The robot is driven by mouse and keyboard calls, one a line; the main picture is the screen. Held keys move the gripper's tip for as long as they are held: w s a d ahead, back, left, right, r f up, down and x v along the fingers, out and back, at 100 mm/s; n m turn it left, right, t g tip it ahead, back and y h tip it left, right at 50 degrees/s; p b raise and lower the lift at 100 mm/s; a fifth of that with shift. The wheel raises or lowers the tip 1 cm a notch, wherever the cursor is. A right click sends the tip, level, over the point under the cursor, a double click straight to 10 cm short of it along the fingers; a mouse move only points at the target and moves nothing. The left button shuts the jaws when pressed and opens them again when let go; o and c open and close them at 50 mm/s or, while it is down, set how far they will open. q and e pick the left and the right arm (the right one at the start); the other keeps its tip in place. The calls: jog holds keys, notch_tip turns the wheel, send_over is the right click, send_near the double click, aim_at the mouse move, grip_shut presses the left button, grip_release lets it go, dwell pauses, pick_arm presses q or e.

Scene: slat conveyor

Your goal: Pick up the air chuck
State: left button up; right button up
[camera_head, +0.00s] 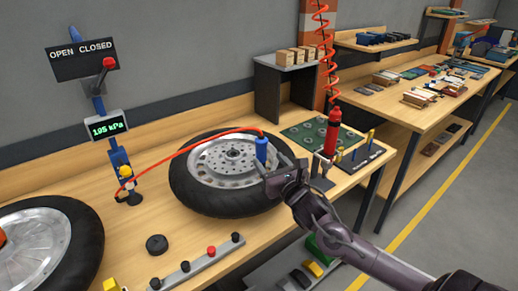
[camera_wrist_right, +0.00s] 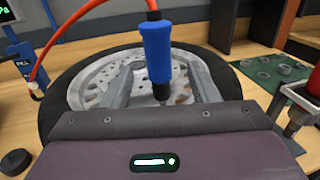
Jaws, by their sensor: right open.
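The air chuck (camera_head: 262,150) is a blue cylinder with a dark lower end, upright at the right side of the wheel (camera_head: 200,170). An orange-red hose runs from its top to the left. My right gripper (camera_head: 272,167) is at the chuck, its arm coming in from the lower right. In the right wrist view the chuck (camera_wrist_right: 157,50) stands between the two grey fingers of my right gripper (camera_wrist_right: 162,72), with gaps on both sides. The fingers are open. The wheel (camera_wrist_right: 85,85) lies behind and below them. My left gripper is not in view.
A gauge (camera_head: 106,126) reading 195 kPa stands at the left. A second wheel (camera_head: 40,250) lies lower left. A red tool (camera_head: 332,130) stands right of my gripper by a green mat (camera_head: 305,130). A black puck (camera_head: 157,244) and a knobbed bar (camera_head: 200,264) lie in front.

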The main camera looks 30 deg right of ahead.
aim_at(264, 154)
jog(key=shift+w+r, duration=0.1)
jog(key=shift+w, duration=0.1)
jog(key=shift+w+d+r+p, duration=0.1)
jog(key=shift+w+p, duration=0.2)
jog(key=w+p, duration=0.2)
jog(key=w, duration=0.2)
jog(key=shift+w+d, duration=0.15)
jog(key=shift+d, duration=0.05)
jog(key=shift+w, duration=0.2)
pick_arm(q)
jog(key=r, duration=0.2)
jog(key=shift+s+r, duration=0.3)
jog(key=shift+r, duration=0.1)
pick_arm(e)
jog(key=shift+s, duration=0.1)
jog(key=shift+c, duration=0.4)
jog(key=c, duration=0.9)
grip_shut()
